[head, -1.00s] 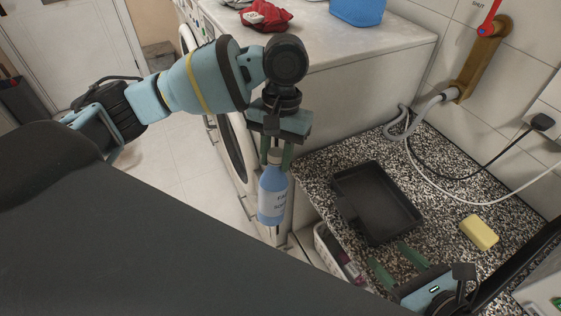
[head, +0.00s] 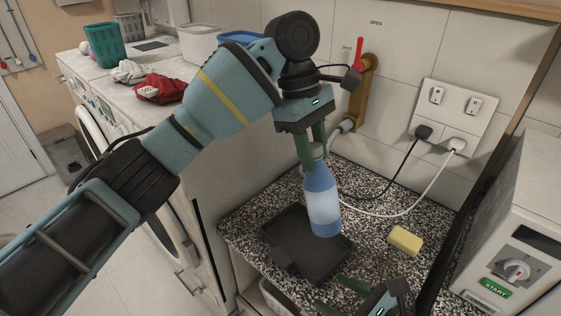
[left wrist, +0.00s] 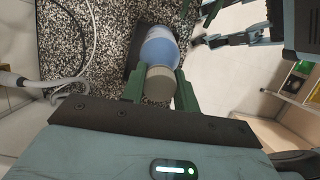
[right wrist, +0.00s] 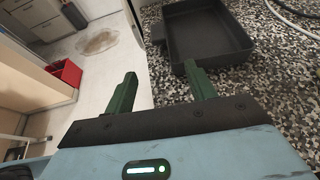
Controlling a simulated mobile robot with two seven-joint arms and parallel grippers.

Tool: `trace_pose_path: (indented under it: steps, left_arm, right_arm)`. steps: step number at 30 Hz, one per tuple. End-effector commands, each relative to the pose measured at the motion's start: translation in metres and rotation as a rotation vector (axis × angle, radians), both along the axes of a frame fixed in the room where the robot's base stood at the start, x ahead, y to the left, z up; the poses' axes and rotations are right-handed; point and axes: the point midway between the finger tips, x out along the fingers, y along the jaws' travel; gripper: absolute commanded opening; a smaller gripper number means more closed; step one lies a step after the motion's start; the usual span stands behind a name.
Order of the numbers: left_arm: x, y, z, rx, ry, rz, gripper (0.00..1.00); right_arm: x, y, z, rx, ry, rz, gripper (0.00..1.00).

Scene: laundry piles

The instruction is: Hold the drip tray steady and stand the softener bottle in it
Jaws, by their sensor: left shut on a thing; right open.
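The softener bottle (head: 322,203), blue with a pale label, hangs upright from my left gripper (head: 313,150), which is shut on its cap. In the head view it overlaps the right part of the drip tray; the gap below it is hard to judge. The drip tray (head: 290,250) is black, shallow and empty, lying on the speckled counter. In the left wrist view the cap (left wrist: 160,84) sits between the fingers, with the bottle over the dark tray. My right gripper (head: 340,296) is open and empty at the near side of the tray, apart from it in the right wrist view (right wrist: 160,92).
A white appliance with a dial (head: 515,270) stands at the right, and washing machines at the left.

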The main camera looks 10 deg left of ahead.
Motion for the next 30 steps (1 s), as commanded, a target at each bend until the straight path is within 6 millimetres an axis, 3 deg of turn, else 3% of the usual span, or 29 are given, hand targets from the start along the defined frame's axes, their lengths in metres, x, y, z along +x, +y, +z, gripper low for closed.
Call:
trace_pose_path:
  steps: [4,17,30]
  left_arm:
    - [-0.001,-0.010,0.007,-0.006,0.000,0.038,0.00]
    - [-0.001,-0.011,0.007,-0.005,-0.001,0.042,0.00]
    - [-0.001,-0.011,0.007,-0.006,-0.001,0.041,0.00]
  right_arm:
    - [0.000,0.000,0.001,0.000,-0.001,0.000,0.55]
    - [0.002,0.002,-0.001,0.001,-0.001,0.000,0.55]
    - [0.038,0.043,-0.023,0.000,-0.001,0.000,0.55]
